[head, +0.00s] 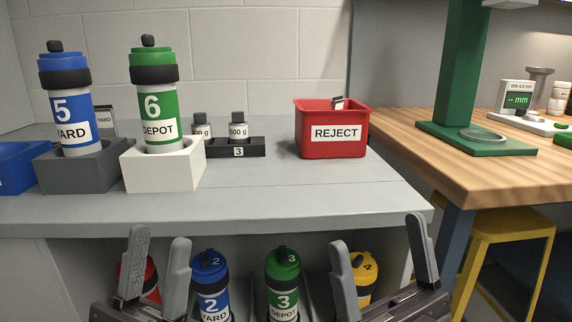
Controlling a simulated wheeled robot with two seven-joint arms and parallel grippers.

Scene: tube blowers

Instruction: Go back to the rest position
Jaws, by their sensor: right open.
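My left gripper (160,236) is at the lower left of the head view, in front of the grey bench's front edge. Its two grey fingers stand apart with nothing held between them. My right gripper (379,230) is at the lower right, near the bench's right front corner. Its fingers are spread wide and it is empty. Both grippers are at the bottom of the view, apart from the things on the bench.
On the grey bench (270,200) stand a blue tube (75,110) in a grey block, a green tube (155,105) in a white block, weights (238,128) and a red REJECT bin (332,135). Several tubes (283,280) stand below. A yellow stool (510,228) is at right.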

